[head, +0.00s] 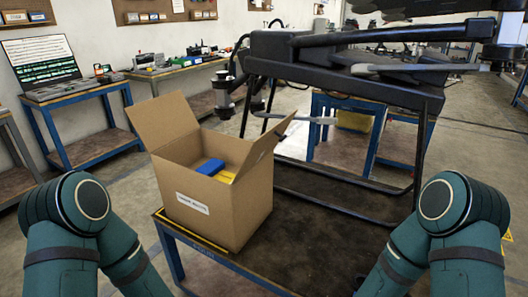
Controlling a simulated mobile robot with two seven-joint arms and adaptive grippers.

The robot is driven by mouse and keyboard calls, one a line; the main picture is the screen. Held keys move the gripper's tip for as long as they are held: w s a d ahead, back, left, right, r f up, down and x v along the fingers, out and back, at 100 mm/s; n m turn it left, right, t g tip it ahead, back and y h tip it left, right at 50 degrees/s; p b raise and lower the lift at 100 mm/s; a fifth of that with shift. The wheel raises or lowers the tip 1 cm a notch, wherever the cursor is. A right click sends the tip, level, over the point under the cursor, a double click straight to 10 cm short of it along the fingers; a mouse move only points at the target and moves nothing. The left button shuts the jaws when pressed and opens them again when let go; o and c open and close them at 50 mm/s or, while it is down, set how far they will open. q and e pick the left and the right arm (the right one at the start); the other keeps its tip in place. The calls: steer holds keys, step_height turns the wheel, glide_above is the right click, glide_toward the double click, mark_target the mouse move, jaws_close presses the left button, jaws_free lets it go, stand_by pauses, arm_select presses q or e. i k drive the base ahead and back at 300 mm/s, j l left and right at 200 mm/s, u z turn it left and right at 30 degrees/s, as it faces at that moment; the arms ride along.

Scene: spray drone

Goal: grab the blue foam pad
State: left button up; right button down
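A blue foam pad (210,167) lies inside an open cardboard box (226,208). Only its upper part shows above the box's front wall. A yellow piece (225,177) sits beside it in the box. The box stands on the near left part of a dark-topped table (300,258), with its flaps folded out. My two teal arms reach up at the lower left and lower right, on either side of the table. Neither gripper shows in the head view.
A large black drone (345,75) stands on thin legs at the back of the table. The tabletop right of the box is clear. The right box flap (268,148) leans outward.

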mark_target(213, 166)
steer(key=j+z, duration=0.15)
steer(key=z, duration=0.45)
steer(key=j+z, duration=0.3)
steer(key=j, duration=0.15)
steer(key=k+j+z, duration=0.1)
steer(key=j+z, duration=0.25)
steer(key=k+j, duration=0.1)
steer(key=j, duration=0.25)
steer(key=k+j+z, duration=0.1)
steer(key=j, duration=0.25)
steer(key=k+j+z, duration=0.1)
steer(key=j, duration=0.2)
